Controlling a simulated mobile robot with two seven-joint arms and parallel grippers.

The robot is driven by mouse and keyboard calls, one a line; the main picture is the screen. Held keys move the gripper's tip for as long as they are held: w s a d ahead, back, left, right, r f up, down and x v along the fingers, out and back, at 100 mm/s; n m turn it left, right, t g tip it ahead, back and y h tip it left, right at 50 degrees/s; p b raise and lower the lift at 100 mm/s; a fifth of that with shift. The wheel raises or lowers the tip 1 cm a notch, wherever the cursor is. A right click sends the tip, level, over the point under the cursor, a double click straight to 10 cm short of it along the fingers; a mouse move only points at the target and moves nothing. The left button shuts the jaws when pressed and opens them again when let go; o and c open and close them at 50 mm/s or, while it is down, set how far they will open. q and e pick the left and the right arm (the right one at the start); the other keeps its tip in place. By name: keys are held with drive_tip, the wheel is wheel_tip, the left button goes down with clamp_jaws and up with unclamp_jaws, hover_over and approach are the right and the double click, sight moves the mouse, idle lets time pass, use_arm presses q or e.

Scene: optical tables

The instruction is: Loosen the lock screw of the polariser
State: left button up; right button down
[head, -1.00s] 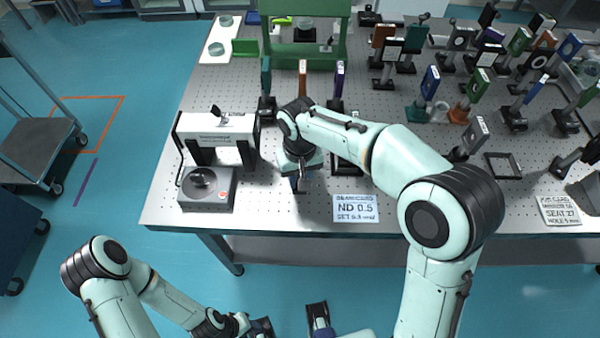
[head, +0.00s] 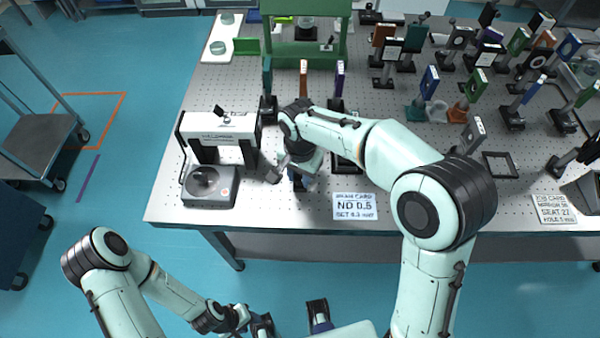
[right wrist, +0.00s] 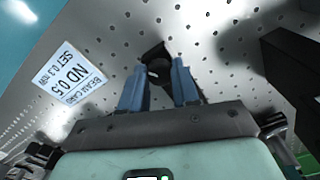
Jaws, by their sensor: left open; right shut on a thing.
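My right gripper (head: 297,184) points down at the front of the optical table, left of the ND 0.5 card. In the right wrist view its two blue fingers (right wrist: 160,88) are on either side of a small dark part (right wrist: 158,68), which appears to be the polariser's lock screw. The fingers are shut on it. The rest of the polariser is mostly hidden by my gripper and arm, and I cannot make out its scale. My left gripper (head: 290,322) is open and empty, low in front of the table.
The beam card (head: 354,207) lies right of the right gripper and also shows in the right wrist view (right wrist: 68,80). A white-and-grey instrument (head: 210,185) stands to the left. Several mounted optics fill the table's right side. A green frame (head: 306,52) stands behind.

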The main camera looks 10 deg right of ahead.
sight(300, 178)
drive_tip(key=shift+w+r, duration=0.1)
idle(0.5)
drive_tip(key=c, duration=0.8)
unclamp_jaws()
use_arm(q)
drive_tip(key=shift+w+r+p, duration=0.25)
drive_tip(key=shift+r+p, duration=0.25)
drive_tip(key=shift+r, duration=0.1)
drive_tip(key=shift+w+r+p, duration=0.25)
drive_tip(key=shift+r+p, duration=0.25)
drive_tip(key=shift+r, duration=0.05)
use_arm(e)
wheel_tip(300, 178, up, 13)
drive_tip(key=shift+r, duration=0.15)
use_arm(q)
drive_tip(key=shift+s, duration=0.1)
